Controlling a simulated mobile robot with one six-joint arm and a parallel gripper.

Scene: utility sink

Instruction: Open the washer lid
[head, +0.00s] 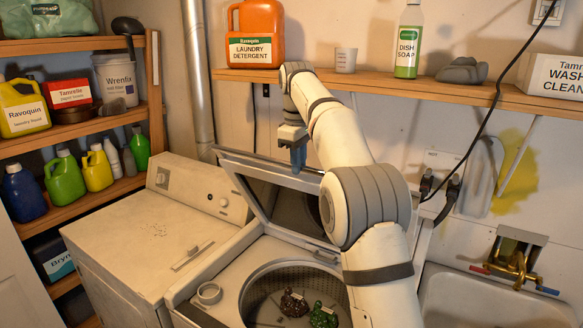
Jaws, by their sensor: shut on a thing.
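The washer (222,292) stands at the lower middle, its round drum open to view from above. Its lid (250,159) is raised and tilted up at the back, with a dark panel inside a light frame. My gripper (298,163) points down at the lid's upper edge and is shut on it. My arm hides the right part of the lid and of the washer. A dark brown item (293,304) and a green item (323,316) lie in the drum.
A second white machine (150,235) stands at left. A shelf (440,92) above holds a detergent jug (256,35), dish soap (409,42) and a small cup (346,60). A sink (495,300) with a brass faucet (517,262) is at right. A black cable hangs at right.

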